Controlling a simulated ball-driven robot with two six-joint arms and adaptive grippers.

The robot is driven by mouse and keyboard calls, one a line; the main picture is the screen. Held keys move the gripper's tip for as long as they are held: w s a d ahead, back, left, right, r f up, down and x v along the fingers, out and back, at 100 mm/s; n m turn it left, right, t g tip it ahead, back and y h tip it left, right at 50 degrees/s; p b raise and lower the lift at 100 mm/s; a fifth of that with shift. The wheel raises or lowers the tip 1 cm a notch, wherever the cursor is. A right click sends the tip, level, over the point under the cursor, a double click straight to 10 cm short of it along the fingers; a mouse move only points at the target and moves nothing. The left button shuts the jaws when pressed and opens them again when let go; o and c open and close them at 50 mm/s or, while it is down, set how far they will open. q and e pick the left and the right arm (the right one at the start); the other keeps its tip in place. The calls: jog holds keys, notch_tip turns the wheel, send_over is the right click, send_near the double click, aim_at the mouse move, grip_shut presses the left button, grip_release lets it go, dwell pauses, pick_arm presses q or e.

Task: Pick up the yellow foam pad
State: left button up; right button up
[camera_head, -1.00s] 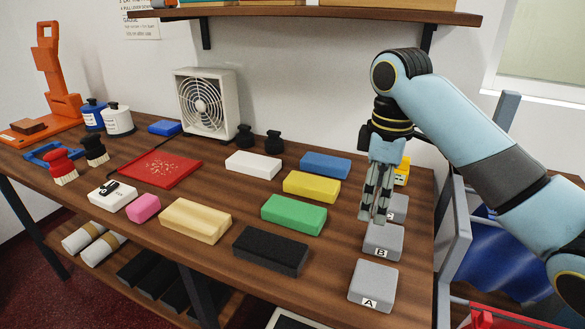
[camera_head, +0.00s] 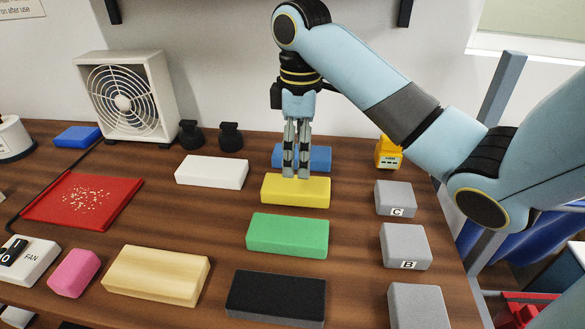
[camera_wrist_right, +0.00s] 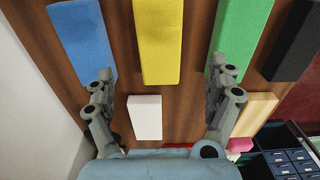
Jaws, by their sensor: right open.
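The yellow foam pad (camera_head: 295,191) lies flat on the wooden counter, between the blue pad (camera_head: 315,158) behind it and the green pad (camera_head: 288,236) in front. My right gripper (camera_head: 296,176) points down at the yellow pad's back edge in the head view; the gap between them is hard to judge. In the right wrist view the yellow pad (camera_wrist_right: 159,40) lies beyond the open fingers (camera_wrist_right: 163,92), roughly centred between them. Nothing is held. My left gripper is not in view.
A white pad (camera_head: 211,172), a tan block (camera_head: 156,275) and a black pad (camera_head: 276,298) lie nearby. Grey lettered blocks (camera_head: 405,245) line the right side. A red tray (camera_head: 84,200) and a fan (camera_head: 124,98) stand left. Bare wood separates the pads.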

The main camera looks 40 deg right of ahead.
aim_at(297, 184)
notch_tip(297, 184, down, 4)
jog(key=b, duration=0.3)
jog(key=shift+w+f, duration=0.1)
jog(key=shift+f, duration=0.15)
notch_tip(297, 184, down, 4)
jog(key=shift+w+a+f+b, duration=0.15)
jog(key=shift+f+b, duration=0.1)
jog(key=shift+b, duration=0.2)
jog(key=c, duration=1)
